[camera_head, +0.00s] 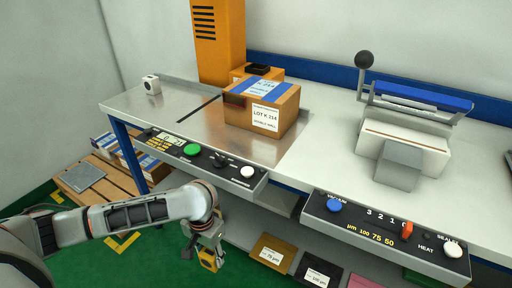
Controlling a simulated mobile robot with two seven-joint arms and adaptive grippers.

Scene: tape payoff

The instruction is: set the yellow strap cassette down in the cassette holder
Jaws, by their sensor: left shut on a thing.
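My left gripper (209,247) hangs low in front of the bench, below its left control panel, pointing down. It is shut on the yellow strap cassette (208,260), a small yellow block with a dark opening in its face. The cassette is held in the air above the green floor, and the fingers cover its upper part. I cannot make out the cassette holder for certain. My right gripper is not in view.
A taped carton (243,115) stands on the bench (328,140), left of a heat sealer (405,145). Control panels (385,235) line the front edge. Labelled yellow, black and pink items (268,246) lie on a lower shelf. A wooden pallet (103,190) stands at left.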

